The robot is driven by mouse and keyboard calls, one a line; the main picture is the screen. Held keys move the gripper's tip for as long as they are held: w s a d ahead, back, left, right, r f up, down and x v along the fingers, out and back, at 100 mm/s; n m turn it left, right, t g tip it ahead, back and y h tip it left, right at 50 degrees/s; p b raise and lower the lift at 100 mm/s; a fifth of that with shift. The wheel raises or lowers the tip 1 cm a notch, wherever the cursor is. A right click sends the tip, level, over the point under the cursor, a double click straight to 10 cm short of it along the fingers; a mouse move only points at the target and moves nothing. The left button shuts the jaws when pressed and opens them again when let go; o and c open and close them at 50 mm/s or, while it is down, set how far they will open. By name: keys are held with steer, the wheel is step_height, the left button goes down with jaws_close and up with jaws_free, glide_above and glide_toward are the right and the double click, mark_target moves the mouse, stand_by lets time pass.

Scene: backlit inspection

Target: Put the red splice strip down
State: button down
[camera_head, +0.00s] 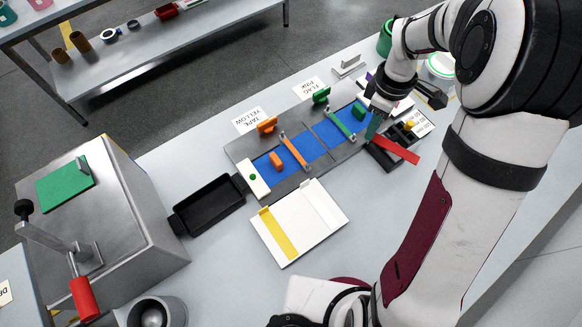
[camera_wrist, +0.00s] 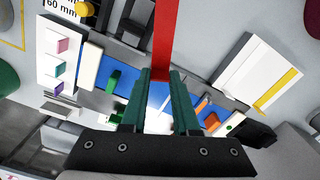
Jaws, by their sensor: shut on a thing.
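My gripper (camera_head: 373,129) is over the right end of the grey fixture with the blue bed (camera_head: 311,145). Its teal fingers are shut on one end of the red splice strip (camera_head: 396,149). In the wrist view the red strip (camera_wrist: 163,40) runs from between the fingertips (camera_wrist: 160,76) up past the top edge. In the head view the strip's free part sticks out to the right, above a black compartment box (camera_head: 384,162). The gripped end is hidden by the fingers. I cannot tell the exact height of the strip.
An orange bar (camera_head: 293,152) and a green bar (camera_head: 341,124) cross the blue bed. A white tray with a yellow strip (camera_head: 279,234) lies in front. An empty black tray (camera_head: 209,204) and a metal box with a red-handled lever (camera_head: 85,297) stand left. Grey table is clear right of the white tray.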

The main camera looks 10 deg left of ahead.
steer(key=s+a+m, duration=0.4)
steer(key=a+m, duration=0.6)
steer(key=m, duration=1.2)
glide_above(233, 194)
steer(key=f, duration=0.5)
steer(key=shift+d+f, duration=0.35)
steer(key=shift+f, duration=0.05)
steer(key=f, duration=0.4)
steer(key=shift+a, duration=0.3)
steer(key=shift+f, duration=0.2)
steer(key=shift+f, duration=0.1)
steer(key=c, duration=1)
jaws_free()
steer(key=shift+o, duration=0.3)
